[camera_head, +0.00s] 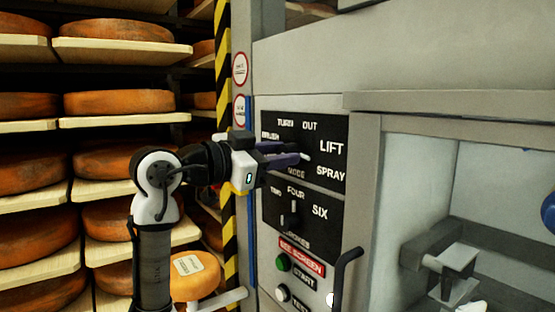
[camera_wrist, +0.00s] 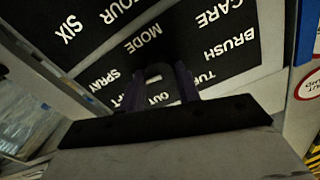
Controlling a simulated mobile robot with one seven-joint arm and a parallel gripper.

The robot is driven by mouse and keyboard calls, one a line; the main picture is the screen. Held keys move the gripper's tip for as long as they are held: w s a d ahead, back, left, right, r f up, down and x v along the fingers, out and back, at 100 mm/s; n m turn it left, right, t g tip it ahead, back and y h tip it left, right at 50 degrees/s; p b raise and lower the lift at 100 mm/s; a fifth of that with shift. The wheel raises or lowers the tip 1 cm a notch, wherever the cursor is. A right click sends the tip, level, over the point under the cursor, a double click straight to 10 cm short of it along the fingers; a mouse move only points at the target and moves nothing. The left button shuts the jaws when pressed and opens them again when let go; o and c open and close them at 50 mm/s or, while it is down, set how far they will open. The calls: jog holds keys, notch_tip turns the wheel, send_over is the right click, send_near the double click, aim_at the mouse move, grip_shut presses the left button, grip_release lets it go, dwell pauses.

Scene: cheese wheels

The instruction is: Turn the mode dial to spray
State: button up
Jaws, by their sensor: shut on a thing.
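The mode dial's black plate (camera_head: 322,125) is on the upright machine panel, with white words BRUSH, TURN, OUT, LIFT, SPRAY and MODE. My gripper (camera_head: 303,158) reaches in from the left, its dark fingers at the middle of this plate. In the wrist view, the dark grey mode dial (camera_wrist: 157,70) sits between the two fingers of my gripper (camera_wrist: 160,84), which are shut on it. The fingers hide most of the dial in the head view. I cannot tell which word its pointer faces.
A second dial (camera_head: 290,213) with FOUR and SIX is just below. Lower are a green button (camera_head: 283,262), a white button (camera_head: 282,293) and a dark bar handle (camera_head: 345,275). Cheese wheels (camera_head: 118,102) on shelves fill the left. A recessed bay (camera_head: 420,170) is at right.

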jog(key=shift+m+b, duration=0.4)
jog(key=shift+m, duration=1.1)
jog(key=o, duration=1)
jog(key=shift+c, duration=0.2)
jog(key=b+v, duration=0.3)
jog(key=v, duration=1.1)
jog(key=shift+d, duration=0.1)
